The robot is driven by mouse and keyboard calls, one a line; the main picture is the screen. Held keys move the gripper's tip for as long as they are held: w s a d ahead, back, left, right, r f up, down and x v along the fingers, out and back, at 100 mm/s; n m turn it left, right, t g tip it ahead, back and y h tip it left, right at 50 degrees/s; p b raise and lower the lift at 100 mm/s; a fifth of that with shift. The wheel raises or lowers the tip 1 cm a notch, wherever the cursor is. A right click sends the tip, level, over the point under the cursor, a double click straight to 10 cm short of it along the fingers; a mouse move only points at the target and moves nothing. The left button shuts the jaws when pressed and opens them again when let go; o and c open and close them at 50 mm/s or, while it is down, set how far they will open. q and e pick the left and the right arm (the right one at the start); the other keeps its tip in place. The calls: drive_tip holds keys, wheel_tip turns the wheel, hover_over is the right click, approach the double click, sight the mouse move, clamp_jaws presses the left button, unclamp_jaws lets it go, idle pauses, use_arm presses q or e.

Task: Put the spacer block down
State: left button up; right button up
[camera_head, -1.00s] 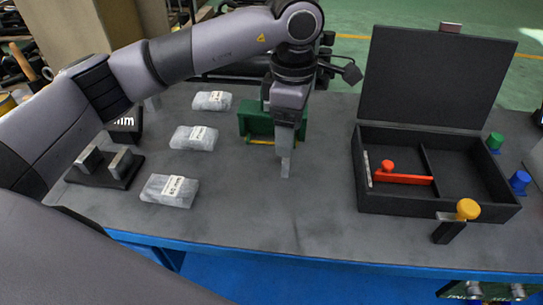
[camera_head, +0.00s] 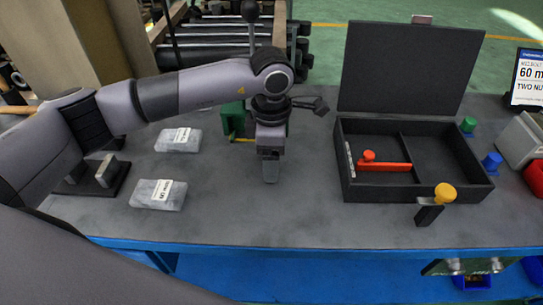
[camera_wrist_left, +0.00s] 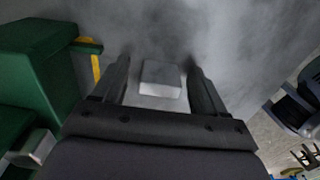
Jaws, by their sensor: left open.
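The spacer block (camera_wrist_left: 161,78) is a small light grey block. In the left wrist view it stands on the grey table between the two dark fingers of my left gripper (camera_wrist_left: 160,80), with a gap on each side. In the head view my left gripper (camera_head: 270,172) points down, low over the middle of the table (camera_head: 300,215), and is open. The block is not clearly told apart from the fingers there. My right gripper is not in view.
A green piece (camera_head: 232,117) with a yellow strip stands close behind the gripper. Two grey bags (camera_head: 158,194) and a dark stand (camera_head: 95,182) lie left. An open black case (camera_head: 345,188) with a red part (camera_head: 385,166) stands right. The front table is clear.

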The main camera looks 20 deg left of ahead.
use_arm(q)
drive_tip(key=c, duration=1.2)
drive_tip(key=shift+r, duration=0.1)
drive_tip(key=shift+c, duration=0.2)
